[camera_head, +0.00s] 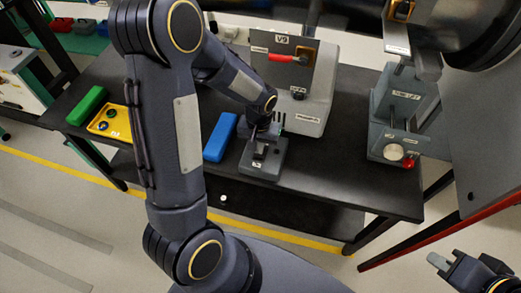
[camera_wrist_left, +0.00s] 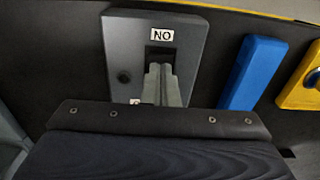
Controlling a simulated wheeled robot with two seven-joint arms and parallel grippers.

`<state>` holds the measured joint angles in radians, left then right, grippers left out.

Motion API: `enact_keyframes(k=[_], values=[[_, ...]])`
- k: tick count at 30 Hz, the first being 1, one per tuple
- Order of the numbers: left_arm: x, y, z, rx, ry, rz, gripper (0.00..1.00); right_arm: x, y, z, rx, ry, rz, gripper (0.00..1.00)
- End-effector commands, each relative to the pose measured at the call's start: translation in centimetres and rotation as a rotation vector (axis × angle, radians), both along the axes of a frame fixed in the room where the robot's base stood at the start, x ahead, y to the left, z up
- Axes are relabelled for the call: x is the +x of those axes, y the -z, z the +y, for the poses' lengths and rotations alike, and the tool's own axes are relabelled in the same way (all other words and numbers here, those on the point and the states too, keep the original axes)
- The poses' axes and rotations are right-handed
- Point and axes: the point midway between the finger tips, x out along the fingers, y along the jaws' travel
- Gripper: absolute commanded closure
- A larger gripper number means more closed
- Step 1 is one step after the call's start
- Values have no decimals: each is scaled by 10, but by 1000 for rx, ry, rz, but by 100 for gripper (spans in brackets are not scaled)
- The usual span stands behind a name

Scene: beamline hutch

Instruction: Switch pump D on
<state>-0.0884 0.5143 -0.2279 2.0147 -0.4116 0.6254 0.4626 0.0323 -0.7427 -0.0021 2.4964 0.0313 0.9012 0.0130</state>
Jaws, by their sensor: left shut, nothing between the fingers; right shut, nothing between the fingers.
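A grey switch box (camera_head: 264,170) stands near the front edge of the black table, below my left gripper (camera_head: 268,128) in the head view. In the left wrist view the box (camera_wrist_left: 120,50) has a dark slot, a round dark spot and a label (camera_wrist_left: 162,34) that reads "NO" in this view. My left gripper (camera_wrist_left: 160,78) is shut and empty, its fingertips at the slot. The fingers hide much of the slot and the lever, so I cannot tell the lever's position or whether they touch. My right gripper (camera_head: 438,262) is shut and empty, off the table at lower right.
A blue block (camera_head: 220,138) lies left of the switch box. A yellow tray (camera_head: 95,127) and a green block (camera_head: 87,105) are further left. Behind stands a V9 panel (camera_head: 270,42) with a red handle (camera_head: 284,58). A grey device (camera_head: 385,140) with a red knob (camera_head: 409,163) stands right.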

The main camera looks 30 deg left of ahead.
Motion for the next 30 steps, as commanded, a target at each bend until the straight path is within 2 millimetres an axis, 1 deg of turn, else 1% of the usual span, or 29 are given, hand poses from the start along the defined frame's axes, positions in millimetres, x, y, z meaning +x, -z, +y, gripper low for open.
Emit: enact_keyframes(k=[30], values=[[0,15,0,0,0,0,100,0,13,0,0,0,0,100]])
